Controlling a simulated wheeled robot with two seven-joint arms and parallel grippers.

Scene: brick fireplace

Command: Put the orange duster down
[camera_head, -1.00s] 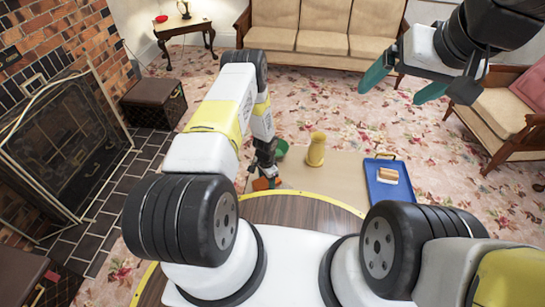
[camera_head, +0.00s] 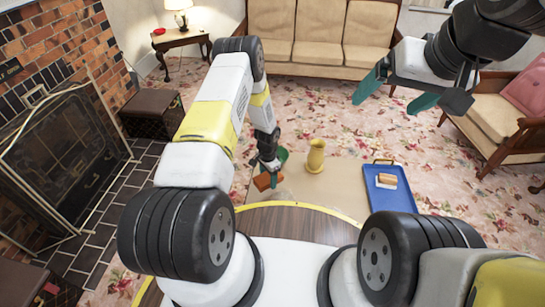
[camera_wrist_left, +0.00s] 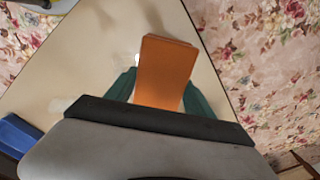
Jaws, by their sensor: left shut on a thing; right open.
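My left gripper (camera_head: 271,167) is shut on the orange duster (camera_head: 264,181) over the near left part of the beige table (camera_head: 335,190). In the left wrist view the duster (camera_wrist_left: 165,70) shows as an orange block between the green fingers, with the pale table top behind it. I cannot tell whether it touches the table. My right gripper (camera_head: 398,93) is open and empty, raised at the upper right.
A yellow vase (camera_head: 316,155) stands right of the left gripper. A blue tray (camera_head: 390,201) with a small orange and white item lies at the table's right. Table between vase and tray looks clear.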

